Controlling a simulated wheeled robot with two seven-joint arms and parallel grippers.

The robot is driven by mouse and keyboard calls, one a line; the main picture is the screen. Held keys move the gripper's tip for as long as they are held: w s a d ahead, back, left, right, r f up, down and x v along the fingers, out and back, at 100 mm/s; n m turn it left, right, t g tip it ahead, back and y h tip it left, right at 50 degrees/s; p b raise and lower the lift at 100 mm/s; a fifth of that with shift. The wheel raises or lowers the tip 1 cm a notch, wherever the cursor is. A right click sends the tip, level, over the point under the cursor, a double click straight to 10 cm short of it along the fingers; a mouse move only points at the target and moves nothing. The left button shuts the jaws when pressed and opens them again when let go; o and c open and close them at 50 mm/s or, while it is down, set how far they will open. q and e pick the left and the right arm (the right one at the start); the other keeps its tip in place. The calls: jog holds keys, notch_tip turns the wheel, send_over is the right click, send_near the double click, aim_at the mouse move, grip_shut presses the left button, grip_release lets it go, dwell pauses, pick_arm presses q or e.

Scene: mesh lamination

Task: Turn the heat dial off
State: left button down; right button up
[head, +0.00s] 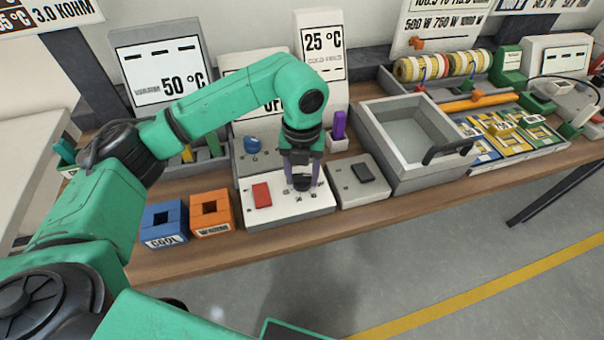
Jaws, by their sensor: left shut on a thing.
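The heat dial (302,183) is a small dark knob on the sloped white top of a grey control box (288,211) at the middle of the bench. Small marks surround it; its exact pointing direction is hard to read. My left gripper (302,178) reaches down from above, with one finger on each side of the dial, and is shut on it. The fingers and wrist partly hide the dial. My right gripper is not in view.
A red switch (262,195) sits left of the dial. A grey box with a black switch (363,173) stands to the right, then a grey basin (412,170). Blue (164,222) and orange (211,213) blocks stand left. Signs stand behind.

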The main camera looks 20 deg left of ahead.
aim_at(302, 175)
pick_arm(q)
jog(key=shift+c, duration=1.5)
grip_release()
notch_tip(302, 175, up, 7)
jog(key=shift+r+b, duration=0.1)
jog(key=shift+b, duration=0.5)
notch_tip(302, 175, up, 7)
jog(key=p, duration=0.1)
jog(key=shift+r, duration=0.2)
